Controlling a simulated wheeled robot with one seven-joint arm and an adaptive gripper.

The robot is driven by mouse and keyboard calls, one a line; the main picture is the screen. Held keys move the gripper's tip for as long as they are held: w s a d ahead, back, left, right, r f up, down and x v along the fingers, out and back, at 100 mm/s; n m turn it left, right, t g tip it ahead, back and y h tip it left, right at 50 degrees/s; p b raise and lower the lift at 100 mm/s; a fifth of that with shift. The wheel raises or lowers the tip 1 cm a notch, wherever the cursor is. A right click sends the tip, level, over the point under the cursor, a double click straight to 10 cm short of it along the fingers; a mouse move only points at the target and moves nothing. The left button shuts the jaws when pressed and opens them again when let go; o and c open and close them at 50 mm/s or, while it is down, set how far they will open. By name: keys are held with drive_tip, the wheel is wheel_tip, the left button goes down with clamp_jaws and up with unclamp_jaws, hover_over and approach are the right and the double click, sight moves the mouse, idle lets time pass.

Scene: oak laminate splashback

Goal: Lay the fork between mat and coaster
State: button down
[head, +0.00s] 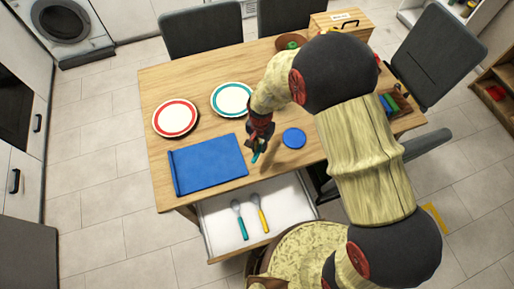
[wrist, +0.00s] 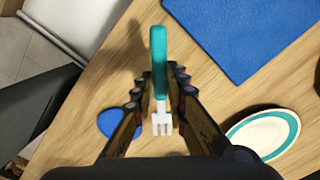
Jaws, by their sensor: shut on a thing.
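The fork (wrist: 158,60) has a teal handle and a pale tined head. My gripper (wrist: 160,85) is shut on it, with the handle and tines showing past the fingers in the wrist view. In the head view my gripper (head: 261,138) is over the table between mat and coaster, and a bit of the teal handle (head: 257,154) shows below it. The blue mat (head: 208,163) lies to the left and the round blue coaster (head: 294,138) to the right. Both also show in the wrist view, mat (wrist: 250,30) and coaster (wrist: 108,122). The fork's height above the table is hard to tell.
An open drawer (head: 288,204) at the table's front holds a teal-handled utensil (head: 240,222) and a yellow-handled one (head: 260,215). A red-rimmed plate (head: 175,118) and a teal-rimmed plate (head: 232,99) stand behind the mat. A wooden box (head: 340,22) is at the back right.

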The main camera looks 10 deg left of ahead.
drive_tip(key=w+f, duration=0.1)
drive_tip(key=w+a+f, duration=0.1)
drive_tip(key=f, duration=0.1)
drive_tip(key=shift+w+a+f, duration=0.15)
drive_tip(key=shift+w+a, duration=0.05)
drive_tip(key=shift+f+b, duration=0.5)
drive_tip(key=shift+f, duration=0.95)
drive_tip(key=shift+f, duration=0.15)
drive_tip(key=c, duration=1.8)
unclamp_jaws()
drive_tip(key=shift+o, duration=0.2)
